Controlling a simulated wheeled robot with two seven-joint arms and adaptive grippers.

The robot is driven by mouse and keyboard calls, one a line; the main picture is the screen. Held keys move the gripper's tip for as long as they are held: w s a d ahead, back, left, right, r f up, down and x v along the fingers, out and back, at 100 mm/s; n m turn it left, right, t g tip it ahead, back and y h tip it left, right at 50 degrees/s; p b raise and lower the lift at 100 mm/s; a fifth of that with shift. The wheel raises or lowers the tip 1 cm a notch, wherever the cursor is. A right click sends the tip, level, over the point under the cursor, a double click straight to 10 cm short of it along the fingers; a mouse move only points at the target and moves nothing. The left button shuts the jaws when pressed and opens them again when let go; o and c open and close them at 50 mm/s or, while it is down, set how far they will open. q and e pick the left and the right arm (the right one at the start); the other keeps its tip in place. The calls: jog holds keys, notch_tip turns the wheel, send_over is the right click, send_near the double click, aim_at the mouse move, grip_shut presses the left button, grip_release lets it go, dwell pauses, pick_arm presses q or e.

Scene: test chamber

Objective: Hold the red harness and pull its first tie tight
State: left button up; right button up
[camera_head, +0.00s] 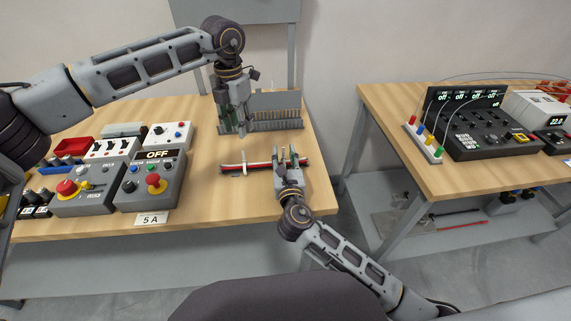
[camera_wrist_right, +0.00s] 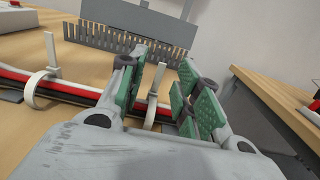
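The red harness (camera_head: 262,166), a bundle of red, white and dark cables, lies along the front of the wooden table. In the right wrist view the harness (camera_wrist_right: 82,91) carries a white tie (camera_wrist_right: 40,86) at left with its tail upright. A second white tie (camera_wrist_right: 153,97) stands between the fingers of my right gripper (camera_wrist_right: 162,95). My right gripper (camera_head: 290,158) is open at the harness's right part; whether its fingers touch the cables is unclear. My left gripper (camera_head: 237,126) points down behind the harness, by the comb rack; its finger opening is not clear.
A grey comb-like rack (camera_head: 277,115) stands behind the harness. Control boxes (camera_head: 152,180) with red knobs and an OFF display fill the table's left side. A gap separates this table from the right table (camera_head: 385,110), which holds instruments.

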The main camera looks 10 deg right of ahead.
jog(key=shift+w, duration=1.4)
grip_shut()
